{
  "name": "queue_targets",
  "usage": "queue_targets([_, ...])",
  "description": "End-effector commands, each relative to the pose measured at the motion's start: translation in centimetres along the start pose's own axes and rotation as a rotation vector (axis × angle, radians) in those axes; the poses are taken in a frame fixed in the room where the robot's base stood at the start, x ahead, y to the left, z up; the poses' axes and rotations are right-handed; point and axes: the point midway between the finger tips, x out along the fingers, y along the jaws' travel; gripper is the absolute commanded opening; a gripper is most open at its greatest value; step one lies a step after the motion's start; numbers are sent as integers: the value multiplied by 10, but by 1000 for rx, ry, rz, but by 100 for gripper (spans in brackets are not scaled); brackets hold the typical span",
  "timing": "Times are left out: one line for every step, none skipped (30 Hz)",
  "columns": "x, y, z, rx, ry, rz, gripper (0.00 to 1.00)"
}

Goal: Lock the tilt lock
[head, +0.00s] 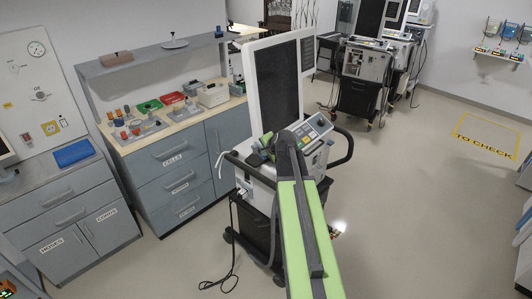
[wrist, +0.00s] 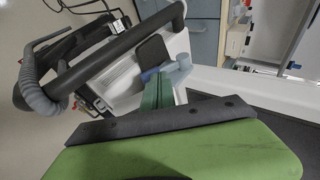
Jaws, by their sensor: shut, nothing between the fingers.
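The ventilator (head: 276,85) stands on a wheeled cart in the middle of the head view, with its large dark screen tilted upright. My arm reaches over to its front edge, and my gripper (head: 267,141) is small there, near the base of the screen. In the wrist view my gripper (wrist: 158,92) shows as narrow green fingers, shut and empty. A blue-grey lever-like part (wrist: 178,68) lies at the fingertips, beside a dark pad; I cannot tell whether they touch. It may be the tilt lock, but its setting cannot be made out.
A dark push handle (wrist: 120,45) and a grey hose (wrist: 35,85) are close by in the wrist view. A drawer cabinet (head: 170,165) stands left of the cart. More ventilators (head: 362,75) stand behind.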

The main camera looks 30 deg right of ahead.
Motion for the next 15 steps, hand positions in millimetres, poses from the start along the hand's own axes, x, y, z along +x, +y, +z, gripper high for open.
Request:
queue_targets([0, 0, 0, 0, 0, 0, 0])
queue_targets([0, 0, 0, 0, 0, 0, 0])
queue_targets([-1, -1, 0, 0, 0, 0, 0])
queue_targets([-2, -1, 0, 0, 0, 0, 0])
queue_targets([-4, -2, -1, 0, 0, 0, 0])
queue_targets([-6, -4, -1, 0, 0, 0, 0])
queue_targets([-9, -6, -2, 0, -1, 0, 0])
queue_targets([-12, -8, -3, 0, -1, 0, 0])
queue_targets([-17, -11, -4, -1, -1, 0, 0])
queue_targets([-21, -13, -4, -1, -2, 0, 0])
queue_targets([-26, -16, -6, -2, -2, -1, 0])
queue_targets([-32, -20, -7, -2, -3, -1, 0])
queue_targets([-38, -24, -8, -3, -3, -1, 0])
queue_targets([-44, -25, -9, -3, -3, -1, 0])
queue_targets([-54, -21, -8, -2, -3, 0, 0])
